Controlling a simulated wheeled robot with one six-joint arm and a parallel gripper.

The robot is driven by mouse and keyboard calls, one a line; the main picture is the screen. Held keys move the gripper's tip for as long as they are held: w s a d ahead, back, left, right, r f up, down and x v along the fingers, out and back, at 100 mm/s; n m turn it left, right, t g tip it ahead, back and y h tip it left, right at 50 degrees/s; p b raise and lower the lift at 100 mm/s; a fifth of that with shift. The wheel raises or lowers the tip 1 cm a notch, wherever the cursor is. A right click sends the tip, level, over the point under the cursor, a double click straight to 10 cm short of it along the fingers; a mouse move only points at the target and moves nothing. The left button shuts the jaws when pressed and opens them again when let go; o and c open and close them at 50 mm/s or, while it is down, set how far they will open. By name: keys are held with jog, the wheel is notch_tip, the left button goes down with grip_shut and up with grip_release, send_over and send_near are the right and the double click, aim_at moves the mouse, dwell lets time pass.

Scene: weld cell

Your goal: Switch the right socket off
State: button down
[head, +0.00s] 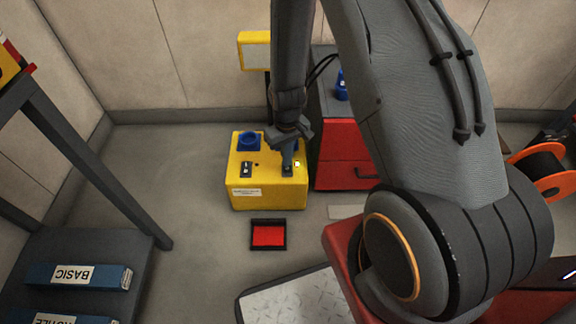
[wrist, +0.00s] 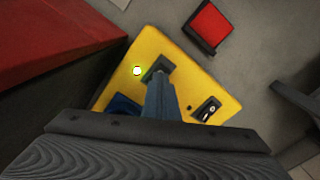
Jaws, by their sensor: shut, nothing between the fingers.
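A yellow socket box (head: 265,193) stands on the floor; it also shows in the wrist view (wrist: 110,90). The left blue socket (head: 249,140) has a switch (head: 246,170) and a dark lamp (head: 257,164) in front of it. The right blue socket (wrist: 122,106) is mostly hidden behind my gripper. The right lamp (head: 297,163) is lit; its glow also shows in the wrist view (wrist: 137,70). My gripper (head: 288,166) is shut and empty, pointing down with its tips at the right switch (wrist: 155,68). I cannot tell whether they touch it.
A red-fronted cabinet (head: 345,160) stands close to the right of the box. A red-and-black tray (head: 268,235) lies on the floor in front. A yellow sign (head: 254,52) rises behind. Blue binders (head: 78,275) lie on a dark surface at left.

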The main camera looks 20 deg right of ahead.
jog(key=shift+f+b, duration=0.45)
jog(key=shift+f, duration=0.75)
dwell(1.1)
jog(key=shift+r, duration=0.2)
notch_tip(320, 180, up, 7)
jog(key=p, duration=0.6)
jog(key=shift+f, duration=0.15)
dwell(0.4)
